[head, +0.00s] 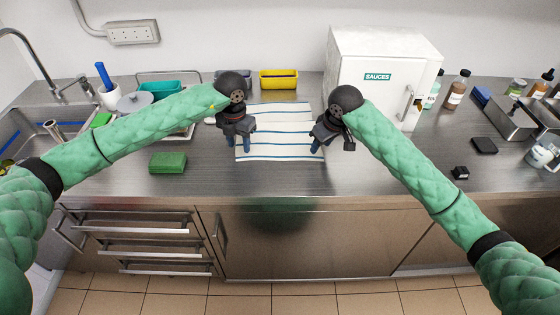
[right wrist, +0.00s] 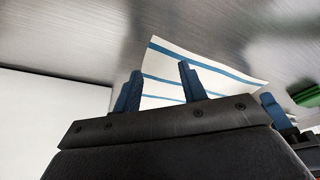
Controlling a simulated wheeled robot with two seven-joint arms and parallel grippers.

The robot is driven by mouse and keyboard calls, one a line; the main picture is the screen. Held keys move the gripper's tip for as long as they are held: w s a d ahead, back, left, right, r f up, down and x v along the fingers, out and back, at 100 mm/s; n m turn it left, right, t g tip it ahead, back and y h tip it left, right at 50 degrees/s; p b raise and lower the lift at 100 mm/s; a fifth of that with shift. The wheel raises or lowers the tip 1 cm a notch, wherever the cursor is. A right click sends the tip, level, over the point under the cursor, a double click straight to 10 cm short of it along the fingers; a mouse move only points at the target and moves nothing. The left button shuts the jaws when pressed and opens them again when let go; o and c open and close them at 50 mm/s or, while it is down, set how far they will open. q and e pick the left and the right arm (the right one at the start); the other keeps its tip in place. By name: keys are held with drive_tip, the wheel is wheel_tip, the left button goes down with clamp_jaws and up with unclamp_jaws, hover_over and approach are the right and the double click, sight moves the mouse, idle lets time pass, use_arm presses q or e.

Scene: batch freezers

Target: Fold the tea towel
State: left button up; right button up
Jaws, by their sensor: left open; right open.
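The tea towel (head: 279,140) is white with blue stripes and lies spread flat on the steel counter, in the middle of the head view. It also shows in the right wrist view (right wrist: 205,65). My left gripper (head: 246,148) is open over the towel's left front part. My right gripper (head: 318,146) is open at the towel's right edge, near the front corner. In the right wrist view my right gripper's blue fingers (right wrist: 158,88) stand apart with nothing held between them. Whether the fingertips touch the cloth cannot be told.
A white box marked SAUCES (head: 378,78) stands behind right of the towel. A green sponge (head: 168,163) lies to the left. A yellow tub (head: 279,80) is behind. The sink (head: 30,135) is far left. The counter in front of the towel is clear.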

sight(240, 155)
use_arm(q)
drive_tip(key=f, duration=0.1)
drive_tip(key=w+f, duration=0.1)
drive_tip(key=shift+f, duration=0.3)
use_arm(e)
drive_tip(key=x, duration=0.3)
drive_tip(key=shift+w+d, duration=0.2)
drive_tip(key=shift+d, duration=0.05)
use_arm(q)
drive_tip(key=shift+s+f, duration=0.1)
drive_tip(key=shift+f, duration=0.05)
use_arm(e)
drive_tip(key=shift+s, duration=0.15)
use_arm(q)
drive_tip(key=shift+s, duration=0.35)
use_arm(e)
drive_tip(key=shift+s+r, duration=0.1)
drive_tip(key=shift+s, duration=0.25)
use_arm(q)
drive_tip(key=shift+w+f, duration=0.15)
drive_tip(key=shift+w, duration=0.15)
use_arm(e)
drive_tip(key=shift+w+f, duration=0.3)
use_arm(q)
drive_tip(key=shift+f, duration=0.1)
drive_tip(key=shift+s, duration=0.15)
use_arm(e)
drive_tip(key=shift+s+f, duration=0.1)
drive_tip(key=shift+s, duration=0.05)
